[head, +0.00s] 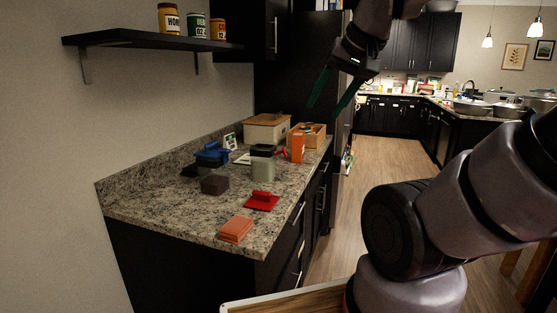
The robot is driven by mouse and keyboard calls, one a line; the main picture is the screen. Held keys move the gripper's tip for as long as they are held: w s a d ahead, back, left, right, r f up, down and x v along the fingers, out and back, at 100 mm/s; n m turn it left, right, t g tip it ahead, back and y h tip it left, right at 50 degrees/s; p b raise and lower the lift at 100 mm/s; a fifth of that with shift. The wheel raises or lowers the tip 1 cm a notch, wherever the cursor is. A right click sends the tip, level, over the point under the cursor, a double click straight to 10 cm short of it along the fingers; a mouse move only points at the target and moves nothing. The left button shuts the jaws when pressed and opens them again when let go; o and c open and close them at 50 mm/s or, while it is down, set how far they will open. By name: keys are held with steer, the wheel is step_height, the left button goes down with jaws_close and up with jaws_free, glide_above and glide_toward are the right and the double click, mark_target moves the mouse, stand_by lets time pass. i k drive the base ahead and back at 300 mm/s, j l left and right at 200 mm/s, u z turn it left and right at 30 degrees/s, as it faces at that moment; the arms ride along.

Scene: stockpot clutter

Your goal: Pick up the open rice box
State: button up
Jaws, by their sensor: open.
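A tall orange carton (297,147) stands upright near the right edge of the granite counter. It looks most like the rice box, but its label and open top are too small to make out. My gripper (324,110) hangs from the top of the head view with its two green fingers apart and nothing between them. In the picture it is above and to the right of the carton, and not touching it. How far it is from the carton in depth I cannot tell.
Around the carton stand a wooden box (317,134), a lidded tan bin (266,128), a grey-green canister (262,165) and a red object (262,201). A dark block (214,185), a blue item (212,155) and an orange container (236,229) lie further off. A shelf (150,39) overhangs the left.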

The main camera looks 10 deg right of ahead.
mark_target(298, 140)
steer(key=l, duration=0.6)
steer(key=i+l, duration=0.15)
steer(key=l, duration=0.25)
steer(key=i+l+u, duration=0.1)
steer(key=l, duration=0.3)
steer(key=i+l, duration=0.2)
steer(key=l, duration=0.2)
steer(key=i+l+u, duration=0.1)
steer(key=l, duration=0.3)
steer(key=i+l, duration=0.2)
steer(key=l, duration=0.2)
steer(key=i+l+u, duration=0.1)
steer(key=i, duration=0.35)
steer(key=i+l, duration=0.25)
steer(key=i, duration=0.15)
steer(key=i+j, duration=0.1)
steer(key=i+u, duration=0.05)
steer(key=i, duration=0.05)
